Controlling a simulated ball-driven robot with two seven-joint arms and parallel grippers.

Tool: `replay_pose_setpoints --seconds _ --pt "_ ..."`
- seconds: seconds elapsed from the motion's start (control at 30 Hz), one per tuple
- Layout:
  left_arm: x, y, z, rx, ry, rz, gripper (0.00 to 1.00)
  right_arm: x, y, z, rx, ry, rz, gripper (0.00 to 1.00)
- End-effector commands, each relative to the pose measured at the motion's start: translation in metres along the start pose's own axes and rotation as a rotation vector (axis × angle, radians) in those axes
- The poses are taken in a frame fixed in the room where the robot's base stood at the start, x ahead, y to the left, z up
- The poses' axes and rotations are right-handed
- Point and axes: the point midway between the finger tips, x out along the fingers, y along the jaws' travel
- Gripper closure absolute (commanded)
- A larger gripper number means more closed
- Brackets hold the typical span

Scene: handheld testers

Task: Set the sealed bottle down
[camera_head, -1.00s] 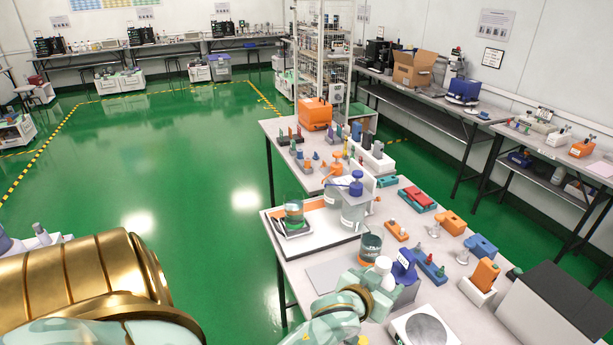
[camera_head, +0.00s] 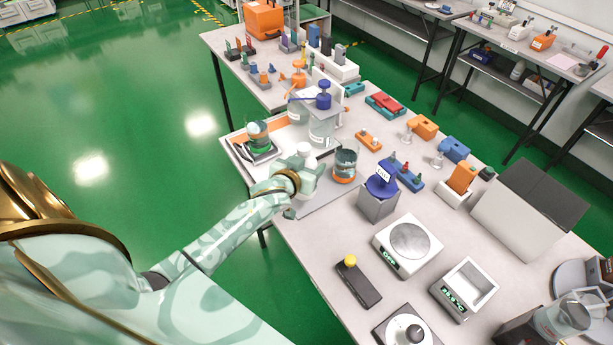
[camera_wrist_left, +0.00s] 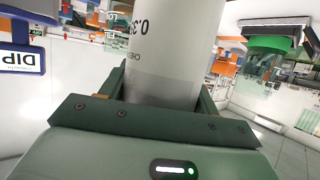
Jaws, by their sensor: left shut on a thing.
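My left gripper (camera_head: 301,172) is shut on a white bottle (camera_head: 304,151). The bottle's white cap shows above the fingers, and the lower part is hidden by the hand. In the left wrist view the white bottle (camera_wrist_left: 165,50) stands between the two dark green fingers, with black print on its side. In the head view the bottle is over or on the bench, just left of a glass beaker with an orange base band (camera_head: 345,165). I cannot tell whether its bottom touches the surface. My right gripper is not in view.
Clear dispenser bottles (camera_head: 322,122) stand behind. A blue-topped grey device (camera_head: 380,196) and a round-pan balance (camera_head: 408,242) stand to the right. A grey mat (camera_head: 322,200) lies bare in front.

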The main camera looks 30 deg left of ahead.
Motion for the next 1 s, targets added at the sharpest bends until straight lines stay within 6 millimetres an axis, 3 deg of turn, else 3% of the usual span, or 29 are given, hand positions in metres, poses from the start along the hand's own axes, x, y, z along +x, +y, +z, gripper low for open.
replay_pose_setpoints --seconds 0.27,0.43,0.8,0.83,0.9,1.0 --pt "0.021 -0.009 0.013 -0.001 0.003 0.001 0.76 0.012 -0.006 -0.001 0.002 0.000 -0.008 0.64" --pt "0.032 -0.009 0.041 0.000 -0.001 0.001 0.76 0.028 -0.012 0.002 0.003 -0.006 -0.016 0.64" --pt "0.033 -0.008 0.042 -0.001 0.003 0.002 0.76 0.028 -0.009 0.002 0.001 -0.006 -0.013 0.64" --pt "0.032 -0.008 0.043 0.000 0.001 0.002 0.33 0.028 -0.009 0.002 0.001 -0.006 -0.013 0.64" --pt "0.032 -0.008 0.043 0.000 0.001 0.002 0.17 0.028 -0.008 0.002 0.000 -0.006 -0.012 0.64" --pt "0.032 -0.008 0.043 0.000 0.001 0.002 0.17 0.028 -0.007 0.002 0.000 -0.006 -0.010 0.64"
